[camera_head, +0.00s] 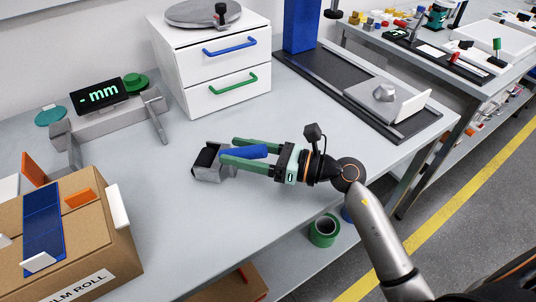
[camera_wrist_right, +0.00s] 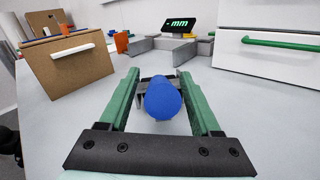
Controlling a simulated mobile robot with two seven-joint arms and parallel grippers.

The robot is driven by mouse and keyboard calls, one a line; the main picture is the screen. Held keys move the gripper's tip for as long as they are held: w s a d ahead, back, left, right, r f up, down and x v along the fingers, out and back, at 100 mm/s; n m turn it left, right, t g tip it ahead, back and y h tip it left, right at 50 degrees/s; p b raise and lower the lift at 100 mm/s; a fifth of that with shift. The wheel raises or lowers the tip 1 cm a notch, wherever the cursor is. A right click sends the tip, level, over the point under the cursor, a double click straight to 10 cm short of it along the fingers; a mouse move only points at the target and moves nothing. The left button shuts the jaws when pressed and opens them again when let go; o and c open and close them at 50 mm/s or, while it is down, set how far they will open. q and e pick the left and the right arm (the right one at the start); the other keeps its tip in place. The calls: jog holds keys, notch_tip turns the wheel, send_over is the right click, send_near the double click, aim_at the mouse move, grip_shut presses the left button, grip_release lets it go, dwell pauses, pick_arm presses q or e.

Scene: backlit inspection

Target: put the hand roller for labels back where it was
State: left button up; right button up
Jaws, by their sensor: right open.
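The hand roller (camera_head: 246,152) has a blue handle pointing toward my right gripper (camera_head: 225,150). Its far end meets a black and grey block (camera_head: 206,164) on the bench; I cannot tell whether that is the roller's head or a holder. The right gripper is open, with its green fingers on either side of the blue handle. In the right wrist view the handle's round blue end (camera_wrist_right: 163,99) sits between the fingers (camera_wrist_right: 163,95), with gaps on both sides. The grey part behind it is mostly hidden. My left gripper is not in view.
A white drawer unit (camera_head: 212,68) stands behind. A measuring device with a "mm" display (camera_head: 100,95) is at the back left. A cardboard box (camera_head: 108,225) with blue and orange parts is at the front left. A black plate (camera_head: 340,88) lies to the right. Bench around the roller is clear.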

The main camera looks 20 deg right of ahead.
jog(key=b+v, duration=0.1)
jog(key=v, duration=0.9)
jog(key=shift+f, duration=0.15)
jog(key=shift+s+d+b, duration=0.3)
jog(key=shift+s+d, duration=0.15)
